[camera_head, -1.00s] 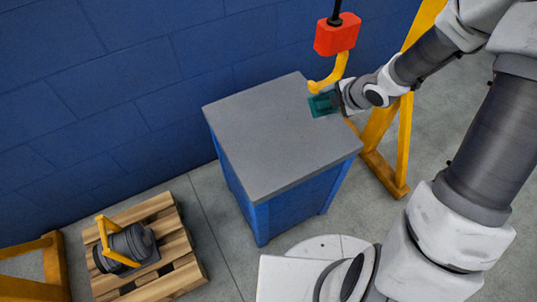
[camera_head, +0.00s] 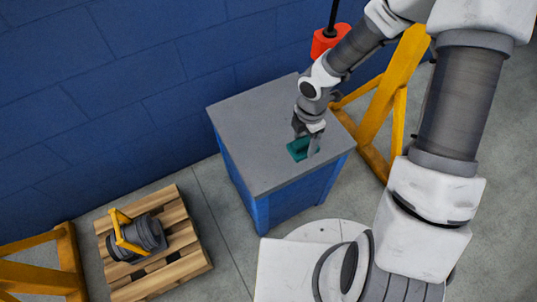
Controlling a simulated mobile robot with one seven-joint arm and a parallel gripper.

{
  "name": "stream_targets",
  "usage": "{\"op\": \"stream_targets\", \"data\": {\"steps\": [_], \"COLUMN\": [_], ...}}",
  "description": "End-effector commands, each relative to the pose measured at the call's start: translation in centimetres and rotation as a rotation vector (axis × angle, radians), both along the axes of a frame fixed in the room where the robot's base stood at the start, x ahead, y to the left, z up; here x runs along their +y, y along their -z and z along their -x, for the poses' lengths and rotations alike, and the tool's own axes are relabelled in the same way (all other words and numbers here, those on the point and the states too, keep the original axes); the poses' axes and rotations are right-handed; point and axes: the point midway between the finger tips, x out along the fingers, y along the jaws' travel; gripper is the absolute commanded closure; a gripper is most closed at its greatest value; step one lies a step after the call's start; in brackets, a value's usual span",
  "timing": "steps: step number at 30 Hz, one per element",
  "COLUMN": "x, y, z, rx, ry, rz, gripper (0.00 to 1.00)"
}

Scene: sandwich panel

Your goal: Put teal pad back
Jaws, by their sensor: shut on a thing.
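The teal pad (camera_head: 299,149) is a small flat piece at the right part of the grey tabletop (camera_head: 251,129). My gripper (camera_head: 307,146) points down over the pad and is shut on it. The fingers hide part of the pad. I cannot tell whether the pad touches the tabletop or is held just above it.
The table has a blue body (camera_head: 292,203). A red hoist block (camera_head: 325,42) hangs behind my arm. A yellow frame (camera_head: 385,105) stands to the right. A wooden pallet (camera_head: 183,265) with a grey motor-like unit (camera_head: 143,232) lies at lower left. The tabletop's left part is clear.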

Motion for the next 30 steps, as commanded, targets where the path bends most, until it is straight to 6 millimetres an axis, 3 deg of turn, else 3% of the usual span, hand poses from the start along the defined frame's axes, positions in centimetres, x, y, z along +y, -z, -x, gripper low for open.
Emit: {"op": "stream_targets", "data": {"steps": [3,12,19,26,30], "x": [3.0,8.9,10.0,10.0,9.9], "y": [2.3,5.6,6.5,9.8,10.1], "z": [-0.2,-0.9,-1.1,-1.0,-1.1], "rx": [0.0,-0.002,-0.002,-0.001,-0.003], "ry": [-0.009,-0.004,0.0,-0.001,-0.001], "rz": [-0.001,-0.002,0.0,-0.001,-0.001], "gripper": [0.78,0.78,0.78,0.78,0.78]}}
